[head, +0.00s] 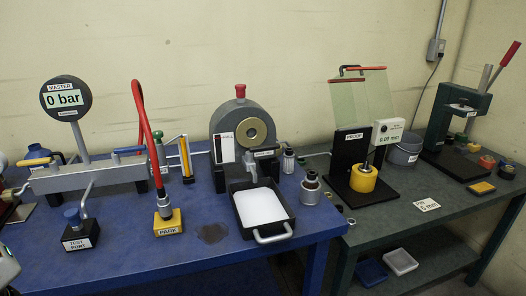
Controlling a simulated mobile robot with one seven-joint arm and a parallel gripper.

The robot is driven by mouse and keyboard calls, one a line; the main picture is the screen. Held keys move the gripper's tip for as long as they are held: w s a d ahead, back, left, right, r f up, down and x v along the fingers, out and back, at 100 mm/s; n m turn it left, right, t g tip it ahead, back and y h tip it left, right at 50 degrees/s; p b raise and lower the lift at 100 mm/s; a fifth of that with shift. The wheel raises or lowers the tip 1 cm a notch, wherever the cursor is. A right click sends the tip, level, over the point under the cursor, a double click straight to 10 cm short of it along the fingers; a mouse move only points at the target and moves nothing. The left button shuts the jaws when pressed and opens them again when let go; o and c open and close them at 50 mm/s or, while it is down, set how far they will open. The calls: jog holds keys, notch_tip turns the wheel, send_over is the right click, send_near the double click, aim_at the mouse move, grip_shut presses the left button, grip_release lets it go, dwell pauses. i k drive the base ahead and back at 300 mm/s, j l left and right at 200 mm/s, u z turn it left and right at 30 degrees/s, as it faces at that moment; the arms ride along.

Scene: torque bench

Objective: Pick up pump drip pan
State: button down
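The pump drip pan appears to be the black rectangular tray (236,211) with a white inside, in the middle of the head view. It lies on the blue bench in front of the round grey pump housing (225,113), with its pale bar handle (273,238) toward the bench's front edge. I cannot tell whether the white inside is liquid or a lining. My gripper's fingers do not show. A pale rounded part, possibly of my arm, is cut off at the lower left corner.
A yellow PARK block (168,222) with a red hose (141,120) stands left of the pan. Small metal fittings (311,188) stand to its right. The blue bench (130,262) is mostly clear in front. A green bench (400,228) with a press and probe stand is at right.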

aim_at(261, 209)
jog(key=z, duration=1.45)
jog(key=j, duration=0.4)
jog(key=k+j+z, duration=0.15)
jog(key=j, duration=0.65)
